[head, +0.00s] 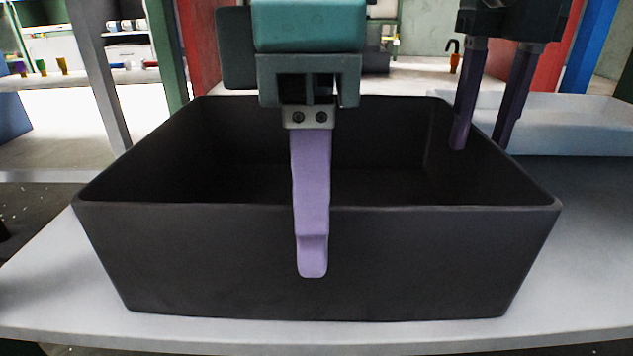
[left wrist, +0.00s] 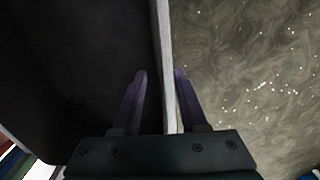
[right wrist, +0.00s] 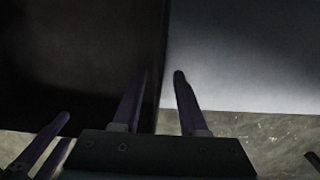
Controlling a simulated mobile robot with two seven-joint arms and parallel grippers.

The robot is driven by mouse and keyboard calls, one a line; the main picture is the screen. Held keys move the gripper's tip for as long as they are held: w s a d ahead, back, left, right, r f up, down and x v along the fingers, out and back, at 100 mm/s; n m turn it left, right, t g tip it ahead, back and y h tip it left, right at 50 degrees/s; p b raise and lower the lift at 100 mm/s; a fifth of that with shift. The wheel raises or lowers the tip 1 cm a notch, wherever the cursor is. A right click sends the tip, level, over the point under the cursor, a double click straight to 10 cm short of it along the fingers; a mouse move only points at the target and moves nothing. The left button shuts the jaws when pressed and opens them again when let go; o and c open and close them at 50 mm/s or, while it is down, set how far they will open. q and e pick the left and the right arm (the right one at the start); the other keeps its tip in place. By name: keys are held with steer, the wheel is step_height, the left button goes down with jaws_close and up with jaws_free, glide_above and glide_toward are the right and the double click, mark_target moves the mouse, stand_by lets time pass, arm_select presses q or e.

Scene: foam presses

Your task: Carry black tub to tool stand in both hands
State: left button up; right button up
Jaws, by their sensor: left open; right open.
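The black tub (head: 200,260) is a large, open, empty-looking box standing upright on a pale table. It also shows in the left wrist view (left wrist: 80,70) and the right wrist view (right wrist: 80,60). My left gripper (head: 312,272) is open at the middle of the near wall. One finger shows in front of that wall; the other is hidden in the head view. My right gripper (head: 479,148) is open at the right wall, its fingers on either side of the tub's edge in the right wrist view. Neither gripper visibly pinches a wall. I cannot identify the tool stand.
The pale table (head: 50,280) leaves a narrow strip in front of the tub. A white tray (head: 575,125) stands behind right. Red and blue posts (head: 592,45) rise at the back right. A bench with small coloured cups (head: 62,65) is at the far left.

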arm_select(q)
glide_above(314, 315)
step_height(314, 315, down, 4)
steer(key=shift+f, duration=0.1)
arm_select(e)
step_height(314, 315, down, 4)
steer(key=shift+s+f, duration=0.1)
steer(key=shift+s, duration=0.05)
arm_select(q)
steer(key=shift+w+f, duration=0.15)
steer(key=shift+f, duration=0.55)
arm_select(e)
steer(key=shift+f, duration=0.65)
arm_select(q)
jaws_close()
arm_select(e)
jaws_close()
